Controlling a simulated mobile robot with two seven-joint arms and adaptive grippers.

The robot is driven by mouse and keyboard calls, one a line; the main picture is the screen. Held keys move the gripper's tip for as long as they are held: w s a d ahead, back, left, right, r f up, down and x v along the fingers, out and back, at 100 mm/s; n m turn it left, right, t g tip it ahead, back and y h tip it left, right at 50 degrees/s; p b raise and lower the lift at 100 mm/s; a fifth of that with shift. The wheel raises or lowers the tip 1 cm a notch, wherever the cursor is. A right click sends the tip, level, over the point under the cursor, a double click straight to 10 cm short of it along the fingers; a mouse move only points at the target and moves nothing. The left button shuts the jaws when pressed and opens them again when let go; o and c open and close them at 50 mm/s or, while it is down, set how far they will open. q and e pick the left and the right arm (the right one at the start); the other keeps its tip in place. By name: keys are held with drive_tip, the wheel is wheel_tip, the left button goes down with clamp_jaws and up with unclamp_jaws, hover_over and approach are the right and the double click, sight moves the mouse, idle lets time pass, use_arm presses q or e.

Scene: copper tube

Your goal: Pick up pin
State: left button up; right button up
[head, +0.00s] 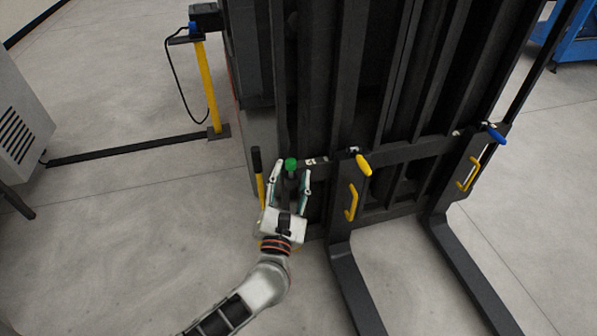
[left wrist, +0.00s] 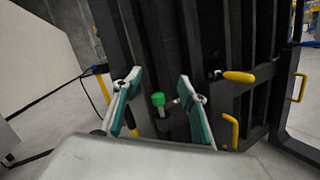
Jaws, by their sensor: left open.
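A pin with a green knob (head: 291,164) stands at the left end of the black forklift carriage. It also shows in the left wrist view (left wrist: 158,99), between the two fingers. My left gripper (head: 289,172) is open, its fingers to either side of the green knob with visible gaps. In the left wrist view the fingers (left wrist: 158,82) are spread wide and hold nothing. The lower part of the pin is partly hidden in the head view. A yellow-handled pin (head: 363,165) and a blue-handled one (head: 496,134) sit farther right on the carriage. My right gripper is out of view.
The black forklift mast (head: 340,80) rises behind the pin. Two forks (head: 357,285) reach forward at floor level. Yellow grab handles (head: 352,202) stick out on the carriage. A yellow post (head: 207,85) stands at the back left. The floor at left is mostly clear.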

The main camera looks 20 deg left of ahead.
sight(290, 171)
use_arm(q)
wheel_tip(290, 171, down, 9)
drive_tip(key=w+a+n+g+y+b, duration=0.2)
drive_tip(key=w+n, duration=0.1)
drive_tip(key=n, duration=0.3)
drive_tip(key=shift+r+b+x, duration=0.2)
drive_tip(key=shift+b+x, duration=0.45)
drive_tip(key=shift+x, duration=3.1)
drive_tip(key=shift+d, duration=0.1)
clamp_jaws()
